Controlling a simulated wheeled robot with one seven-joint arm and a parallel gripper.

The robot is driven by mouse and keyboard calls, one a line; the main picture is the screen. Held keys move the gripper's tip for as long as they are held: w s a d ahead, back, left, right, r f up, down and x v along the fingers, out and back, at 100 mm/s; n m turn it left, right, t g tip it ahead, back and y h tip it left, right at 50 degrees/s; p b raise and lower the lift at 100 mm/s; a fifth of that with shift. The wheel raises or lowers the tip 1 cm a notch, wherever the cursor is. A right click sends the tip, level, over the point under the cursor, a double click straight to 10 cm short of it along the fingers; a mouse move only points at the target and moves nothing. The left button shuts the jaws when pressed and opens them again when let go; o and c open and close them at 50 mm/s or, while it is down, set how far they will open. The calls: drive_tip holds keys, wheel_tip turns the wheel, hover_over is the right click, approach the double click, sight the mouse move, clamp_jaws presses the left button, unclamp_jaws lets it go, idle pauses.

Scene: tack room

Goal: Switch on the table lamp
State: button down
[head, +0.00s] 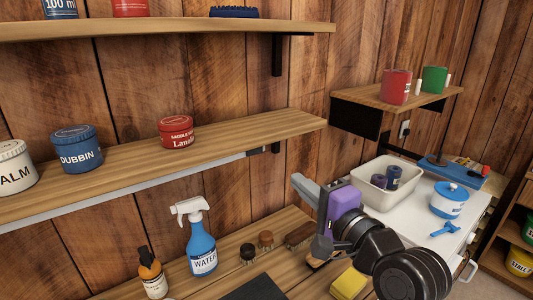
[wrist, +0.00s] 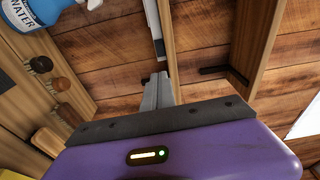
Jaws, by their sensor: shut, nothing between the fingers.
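I make out no table lamp with a base and shade in either view. A pale strip (head: 130,189), which looks like a lamp bar, runs along the underside of the lower shelf (head: 240,135). It shows no clear glow. In the wrist view the strip (wrist: 153,20) ends in a dark piece, just beyond my fingertips. No switch is clearly visible.
A blue spray bottle (head: 202,245), several brushes (head: 300,235) and a yellow sponge (head: 348,284) stand on the bench below. A white basin (head: 372,188) is behind my arm. Tins, including a blue dubbin tin (head: 77,150), stand on the lower shelf.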

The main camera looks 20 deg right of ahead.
drive_tip(key=shift+f, duration=0.1)
idle(0.3)
drive_tip(key=p, duration=0.3)
approach(263, 151)
drive_tip(key=w, duration=0.2)
drive_tip(key=w+a, duration=0.1)
drive_tip(key=w, duration=0.2)
drive_tip(key=shift+w, duration=0.1)
drive_tip(key=shift+w+a+f, duration=0.1)
drive_tip(key=shift+w+a, duration=0.1)
drive_tip(key=shift+w, duration=0.55)
